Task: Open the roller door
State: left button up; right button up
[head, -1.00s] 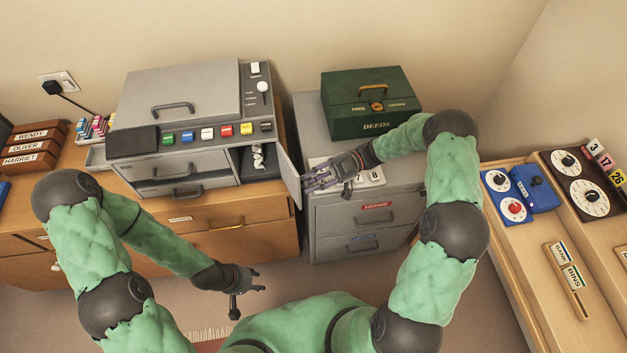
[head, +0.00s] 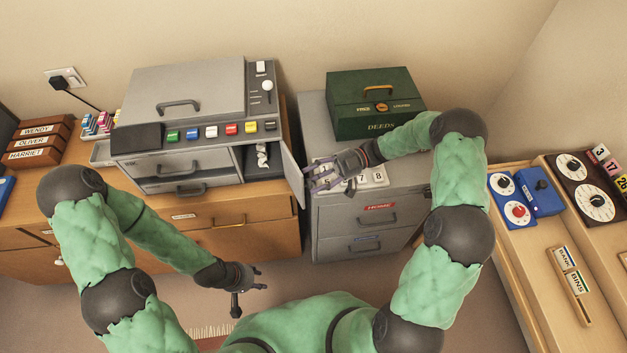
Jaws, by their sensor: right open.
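A grey office machine (head: 205,84) stands on the wooden desk. The narrow door (head: 292,174) at its right end stands swung outward, uncovering a dark compartment (head: 265,170) with a white part (head: 262,154) inside. My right gripper (head: 322,180) is open, just right of the door's outer face and over the grey cabinet top. I cannot tell whether its fingertips touch the door. My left gripper (head: 250,295) looks open and empty, low over the floor in front of the desk.
A green deeds box (head: 375,121) and white number tiles (head: 378,175) sit on the grey cabinet (head: 365,218). Coloured buttons (head: 211,132) line the machine's front. A wooden side desk (head: 520,255) with dial boxes stands right. Open floor lies before the desk.

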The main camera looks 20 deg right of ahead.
aim_at(298, 174)
notch_tip(298, 174, up, 8)
jog(key=shift+r, duration=0.25)
dwell(0.5)
